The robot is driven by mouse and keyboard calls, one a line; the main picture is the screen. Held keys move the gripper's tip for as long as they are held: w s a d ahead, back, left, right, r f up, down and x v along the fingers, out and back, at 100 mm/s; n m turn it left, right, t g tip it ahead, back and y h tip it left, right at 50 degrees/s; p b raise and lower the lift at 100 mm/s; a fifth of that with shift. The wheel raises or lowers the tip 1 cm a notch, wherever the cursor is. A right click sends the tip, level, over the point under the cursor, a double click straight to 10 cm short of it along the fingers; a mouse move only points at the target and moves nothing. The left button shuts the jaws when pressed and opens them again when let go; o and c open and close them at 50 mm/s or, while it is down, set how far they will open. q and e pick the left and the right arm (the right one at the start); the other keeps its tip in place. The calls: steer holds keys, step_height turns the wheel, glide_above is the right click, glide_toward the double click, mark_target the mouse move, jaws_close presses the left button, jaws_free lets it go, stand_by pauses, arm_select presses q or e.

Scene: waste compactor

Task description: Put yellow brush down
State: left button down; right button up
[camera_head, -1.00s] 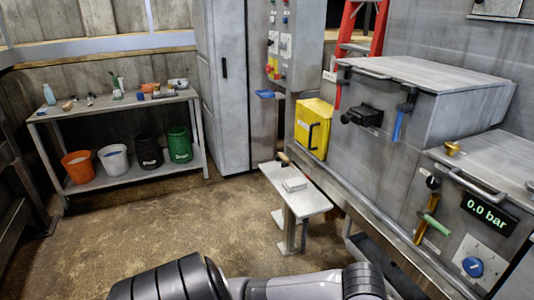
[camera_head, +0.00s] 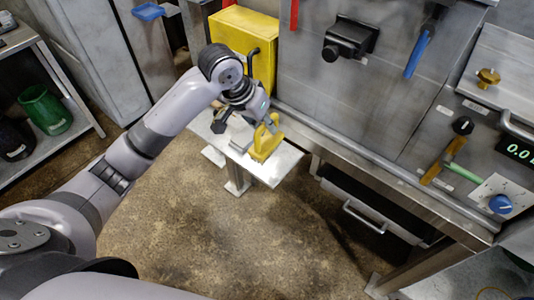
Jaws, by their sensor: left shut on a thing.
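The yellow brush (camera_head: 264,145) is at the small metal side table (camera_head: 282,163), with its lower end at or just over the tabletop; I cannot tell whether it touches. My left gripper (camera_head: 268,124) comes in from the upper left and is shut on the upper part of the yellow brush. The gripper and wrist hide part of the table behind them. My right gripper is not in view.
A yellow box (camera_head: 243,38) stands behind my left wrist. The grey machine with a blue handle (camera_head: 417,55) and a green-gripped lever (camera_head: 466,173) is on the right. A drawer (camera_head: 365,215) sits under its ledge. A green bucket (camera_head: 46,112) is at the left. The floor in front is clear.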

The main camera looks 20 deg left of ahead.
mark_target(272, 138)
arm_select(q)
steer(key=shift+m, duration=0.5)
steer(key=w+r, duration=0.1)
steer(key=r, duration=0.2)
steer(key=w+r, duration=0.2)
steer(key=r, duration=0.1)
steer(key=w+r, duration=0.1)
steer(key=r, duration=0.2)
steer(key=shift+w+d+r, duration=0.2)
steer(key=shift+w+d, duration=0.1)
step_height(272, 138, down, 20)
steer(key=shift+w+a+r, duration=0.15)
steer(key=shift+r, duration=0.05)
steer(key=c, duration=1.6)
jaws_free()
steer(key=shift+f, duration=0.1)
